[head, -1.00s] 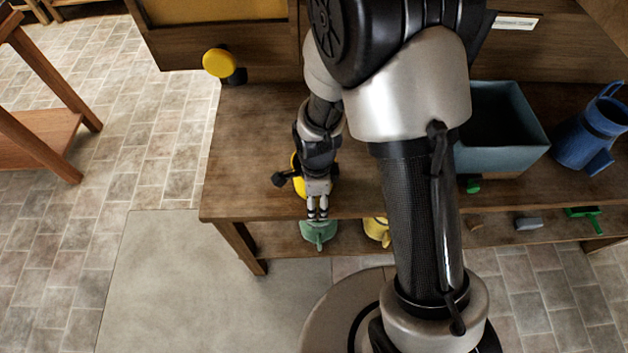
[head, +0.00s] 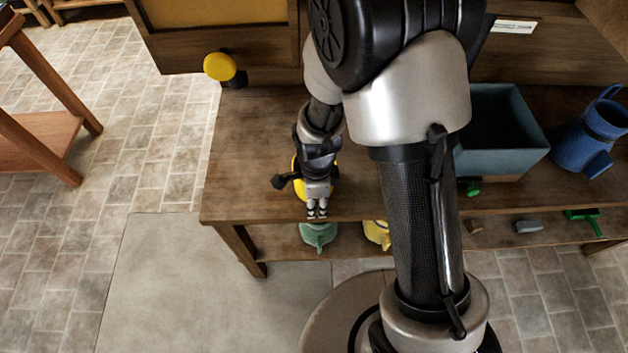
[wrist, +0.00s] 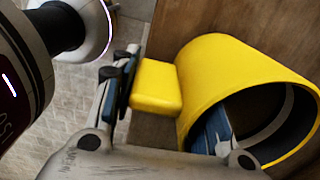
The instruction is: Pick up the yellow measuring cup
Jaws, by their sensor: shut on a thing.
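The yellow measuring cup (head: 299,190) is at the front edge of the wooden table, mostly hidden behind my gripper (head: 317,211) in the head view. In the wrist view the cup (wrist: 235,72) shows its round open mouth and a blocky yellow handle. My gripper (wrist: 170,115) is shut on the cup: one finger is outside the handle and the other reaches inside the mouth. I cannot tell whether the cup touches the tabletop.
On the table's lower shelf are a green cup (head: 318,236), another yellow vessel (head: 376,233) and a green scoop (head: 584,215). A teal bin (head: 500,160) and a blue jug (head: 590,135) stand at the right. Floor at left is open.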

